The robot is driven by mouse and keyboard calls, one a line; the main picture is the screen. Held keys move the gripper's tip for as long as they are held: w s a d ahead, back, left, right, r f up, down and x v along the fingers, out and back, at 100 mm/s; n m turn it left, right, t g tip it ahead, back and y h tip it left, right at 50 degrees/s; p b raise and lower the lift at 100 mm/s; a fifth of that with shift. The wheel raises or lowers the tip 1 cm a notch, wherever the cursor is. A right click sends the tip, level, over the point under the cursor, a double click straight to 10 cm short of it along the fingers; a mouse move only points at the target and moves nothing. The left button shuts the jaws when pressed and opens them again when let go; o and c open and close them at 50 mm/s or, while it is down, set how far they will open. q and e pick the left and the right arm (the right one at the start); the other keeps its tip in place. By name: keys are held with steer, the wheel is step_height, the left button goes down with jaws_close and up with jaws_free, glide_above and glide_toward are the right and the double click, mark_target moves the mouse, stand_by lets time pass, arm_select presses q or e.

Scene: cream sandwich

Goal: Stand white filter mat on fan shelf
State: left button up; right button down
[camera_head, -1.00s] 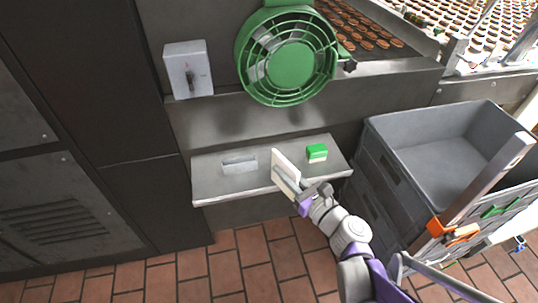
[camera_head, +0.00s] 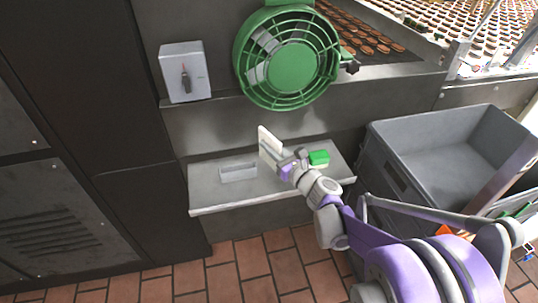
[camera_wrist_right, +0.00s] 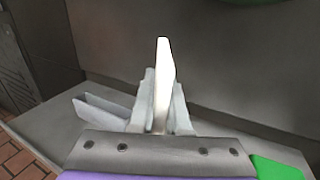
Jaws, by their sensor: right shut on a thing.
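The white filter mat (camera_head: 268,141) is a thin pale slab held upright over the shelf in the head view. It shows edge-on in the right wrist view (camera_wrist_right: 163,75). My right gripper (camera_head: 284,161) is shut on it, with one finger on each side in the right wrist view (camera_wrist_right: 160,115). The metal shelf (camera_head: 225,195) juts out below the green fan (camera_head: 290,68). I cannot tell whether the mat's lower edge touches the shelf. A grey slotted holder (camera_head: 238,172) stands on the shelf, left of the mat. My left gripper is not in view.
A green-and-white block (camera_head: 319,158) lies on the shelf's right part, close to my right gripper. A grey switch box (camera_head: 185,72) is on the wall at left. Stacked grey crates (camera_head: 400,150) stand right of the shelf. The shelf's left end is clear.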

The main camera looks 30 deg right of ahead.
steer(key=shift+w+f+b, duration=0.15)
steer(key=shift+f+b, duration=0.15)
steer(key=shift+f, duration=0.6)
steer(key=shift+w+f+b, duration=0.1)
steer(key=shift+f+b, duration=0.2)
steer(key=shift+f, duration=0.55)
steer(key=shift+f, duration=0.1)
steer(key=c, duration=0.9)
jaws_free()
